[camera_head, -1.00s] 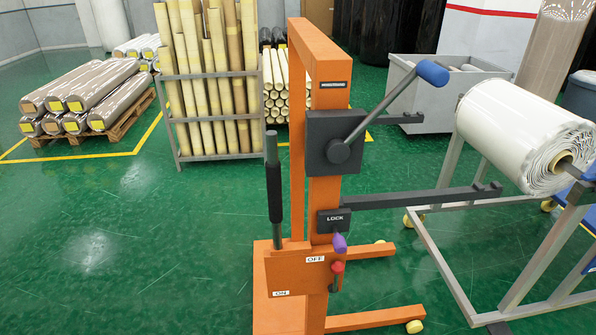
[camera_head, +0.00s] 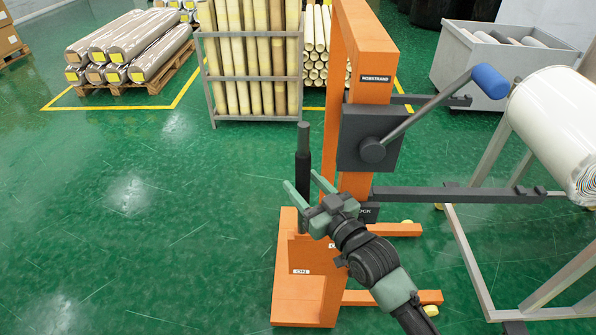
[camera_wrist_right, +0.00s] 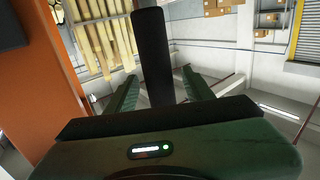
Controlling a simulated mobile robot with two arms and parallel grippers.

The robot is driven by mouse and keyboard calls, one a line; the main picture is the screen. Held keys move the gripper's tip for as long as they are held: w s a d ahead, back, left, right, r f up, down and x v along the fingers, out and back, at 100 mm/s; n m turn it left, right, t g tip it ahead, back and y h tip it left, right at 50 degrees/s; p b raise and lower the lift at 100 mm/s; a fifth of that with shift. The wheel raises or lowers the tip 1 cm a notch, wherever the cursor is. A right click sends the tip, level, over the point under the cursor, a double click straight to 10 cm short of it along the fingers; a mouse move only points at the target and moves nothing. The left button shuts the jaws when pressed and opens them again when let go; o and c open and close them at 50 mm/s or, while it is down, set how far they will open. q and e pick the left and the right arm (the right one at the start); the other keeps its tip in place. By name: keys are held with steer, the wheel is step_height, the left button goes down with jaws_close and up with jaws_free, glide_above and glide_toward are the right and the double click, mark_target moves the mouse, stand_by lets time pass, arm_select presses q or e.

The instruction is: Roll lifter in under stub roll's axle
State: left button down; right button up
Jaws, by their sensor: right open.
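The orange lifter (camera_head: 362,60) stands mid-view with its black fork arm (camera_head: 450,194) reaching right toward the white stub roll (camera_head: 560,115), which rests on a grey stand. The roll's axle end is cut off at the right edge. The lifter's upright black handle (camera_head: 303,150) is on its left side. My right gripper (camera_head: 307,187) is open at the handle's lower part. In the right wrist view the handle (camera_wrist_right: 153,55) appears between the two open green fingers (camera_wrist_right: 160,92); no grip on it shows. My arm hides the lock lever and switch area. My left gripper is out of view.
A crank with a blue knob (camera_head: 490,81) sticks out right from the lifter. The stand's grey legs (camera_head: 470,265) are at the right. A rack of tubes (camera_head: 255,75), a pallet of wrapped rolls (camera_head: 130,50) and a grey bin (camera_head: 500,65) are behind. Green floor at left is clear.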

steer(key=x, duration=0.4)
jaws_close()
stand_by(1.4)
